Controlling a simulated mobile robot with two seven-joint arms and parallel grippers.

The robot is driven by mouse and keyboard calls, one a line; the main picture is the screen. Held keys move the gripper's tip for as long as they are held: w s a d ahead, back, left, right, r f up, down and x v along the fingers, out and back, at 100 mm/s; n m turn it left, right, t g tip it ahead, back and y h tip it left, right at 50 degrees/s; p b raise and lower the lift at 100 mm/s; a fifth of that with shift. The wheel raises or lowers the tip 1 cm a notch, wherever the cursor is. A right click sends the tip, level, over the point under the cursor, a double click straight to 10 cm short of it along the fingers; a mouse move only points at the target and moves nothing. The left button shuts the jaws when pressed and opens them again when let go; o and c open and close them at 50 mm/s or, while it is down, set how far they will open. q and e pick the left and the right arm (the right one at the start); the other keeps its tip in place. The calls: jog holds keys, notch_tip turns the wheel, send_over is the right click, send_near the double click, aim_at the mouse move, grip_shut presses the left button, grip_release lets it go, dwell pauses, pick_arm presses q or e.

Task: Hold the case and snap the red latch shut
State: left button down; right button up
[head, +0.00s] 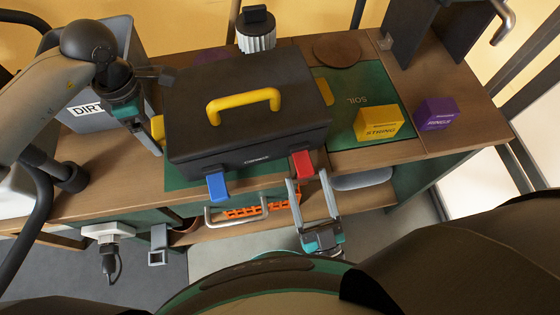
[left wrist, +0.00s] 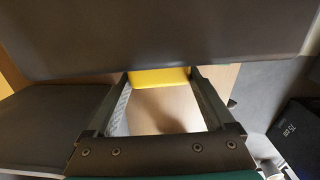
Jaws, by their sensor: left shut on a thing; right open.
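The dark grey case (head: 235,133) sits on the green mat on the bench, with its lid down and a yellow handle (head: 243,105) on top. A red latch (head: 303,163) is at the right of its front edge and a blue latch (head: 217,186) at the left; both stick out toward me. My left gripper (head: 158,140) is at the case's left side, shut on a yellow side grip (head: 157,127). That grip also shows between the fingers in the left wrist view (left wrist: 160,78). My right gripper (head: 308,177) is open and empty, its fingertips just in front of the red latch.
A yellow STRING box (head: 379,123) and a purple box (head: 436,113) stand right of the case. A grey DIRT bin (head: 95,115) is at left, a white ribbed object (head: 256,38) behind. An orange rack (head: 250,212) lies below the bench's front edge.

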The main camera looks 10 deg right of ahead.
aim_at(302, 164)
jog(key=shift+x, duration=1.35)
jog(key=shift+c, duration=0.4)
grip_shut()
